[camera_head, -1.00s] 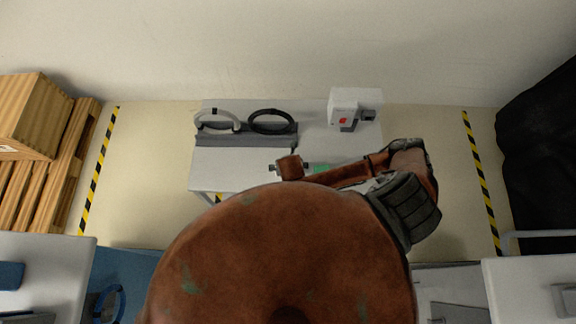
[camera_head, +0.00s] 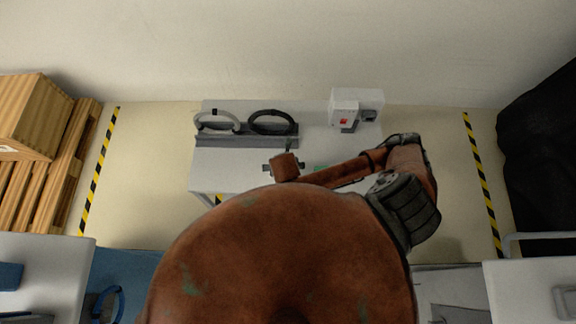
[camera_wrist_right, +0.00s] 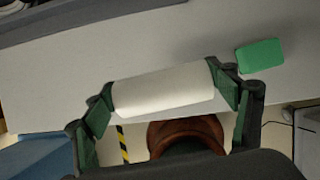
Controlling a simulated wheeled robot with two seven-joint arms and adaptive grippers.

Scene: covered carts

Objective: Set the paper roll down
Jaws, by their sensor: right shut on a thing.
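The white paper roll (camera_wrist_right: 165,90) lies across my right gripper (camera_wrist_right: 163,86) in the right wrist view. The gripper is shut on it, with a green-padded finger at each end. Behind it is the pale table top (camera_wrist_right: 130,50), which also shows in the head view (camera_head: 240,168); the roll overlaps the table's front edge in the picture. I cannot tell whether it touches the table. In the head view my right gripper (camera_head: 281,167) is over the table's front part, and the roll cannot be made out there. My left gripper is not in view.
A green block (camera_wrist_right: 261,55) lies on the table beside the gripper's right finger. A grey rack with a white ring (camera_head: 217,122) and a black ring (camera_head: 272,122) stands at the back. A white box-like device (camera_head: 344,113) stands at back right. The table's front left is clear.

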